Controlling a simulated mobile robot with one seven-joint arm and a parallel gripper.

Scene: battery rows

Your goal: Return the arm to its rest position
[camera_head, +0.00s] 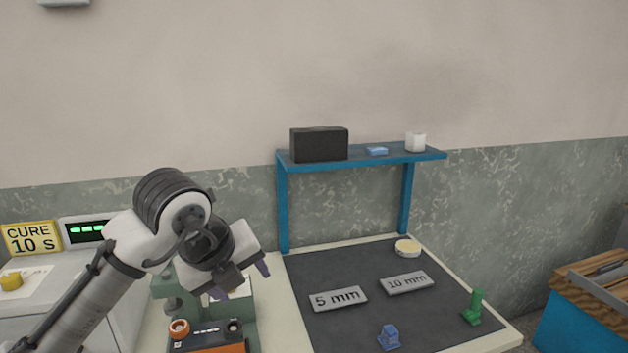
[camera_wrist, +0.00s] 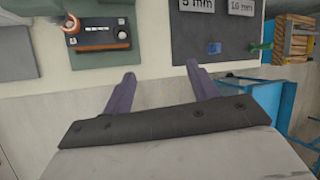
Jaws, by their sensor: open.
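My gripper (camera_head: 241,284) is at the end of my bent arm at the left of the head view, in front of a green machine. In the wrist view its two purple fingers (camera_wrist: 163,84) are spread apart with nothing between them. The fingers point past the front edge of the worktable, with pale floor behind them. In the head view my gripper partly hides the green machine (camera_head: 243,308).
The dark mat (camera_head: 346,270) holds "5 mm" (camera_head: 338,299) and "10 mm" (camera_head: 406,283) plates, a blue piece (camera_head: 389,337), a green piece (camera_head: 473,308) and a pale round disc (camera_head: 407,247). A blue shelf (camera_head: 365,161) stands behind. An orange-black unit (camera_head: 208,337) sits below my gripper.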

